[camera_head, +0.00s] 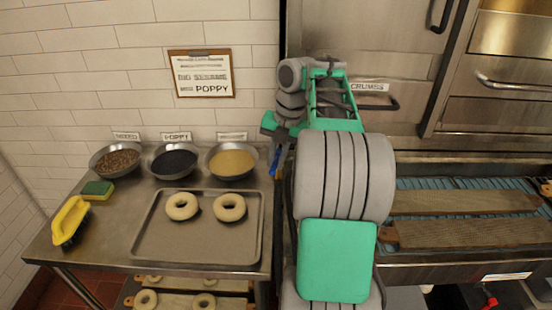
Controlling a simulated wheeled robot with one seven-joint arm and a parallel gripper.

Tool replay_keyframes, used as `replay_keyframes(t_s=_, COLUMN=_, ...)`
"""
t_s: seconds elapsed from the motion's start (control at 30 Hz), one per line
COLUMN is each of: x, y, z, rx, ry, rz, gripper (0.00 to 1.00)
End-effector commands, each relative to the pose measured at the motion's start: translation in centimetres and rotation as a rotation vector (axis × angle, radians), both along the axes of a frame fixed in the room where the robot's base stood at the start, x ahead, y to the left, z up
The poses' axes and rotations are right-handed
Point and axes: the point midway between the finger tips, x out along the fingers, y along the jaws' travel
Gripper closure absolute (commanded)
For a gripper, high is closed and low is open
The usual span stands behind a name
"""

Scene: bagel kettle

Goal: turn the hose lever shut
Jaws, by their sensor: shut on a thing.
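My arm reaches up and back in the middle of the picture, and its green and grey links cover much of the wall behind. My gripper (279,146) points down just right of the steel table, partly hidden by the arm. It is shut on a slim blue lever (275,161), which hangs at a steep slant by the table's back right corner. A dark hose (289,196) seems to run down beside it. The lever's pivot and the contact with the fingers are too small and hidden to tell clearly.
Left of the arm, a steel table holds a tray (152,243) with two bagels, bowls of toppings (175,161), a sponge (97,189) and a yellow-handled tool (69,221). Right are boards (470,233) over a blue-slatted basin and a red handle (490,301) below.

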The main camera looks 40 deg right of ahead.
Motion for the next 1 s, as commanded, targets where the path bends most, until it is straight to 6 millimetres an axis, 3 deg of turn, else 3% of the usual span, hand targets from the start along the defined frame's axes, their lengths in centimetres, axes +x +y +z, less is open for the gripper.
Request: replay_keyframes(t_s=1.0, x=0.38, y=0.32, z=-0.03, rx=-0.002, ry=-0.005, rz=-0.058, gripper=1.0)
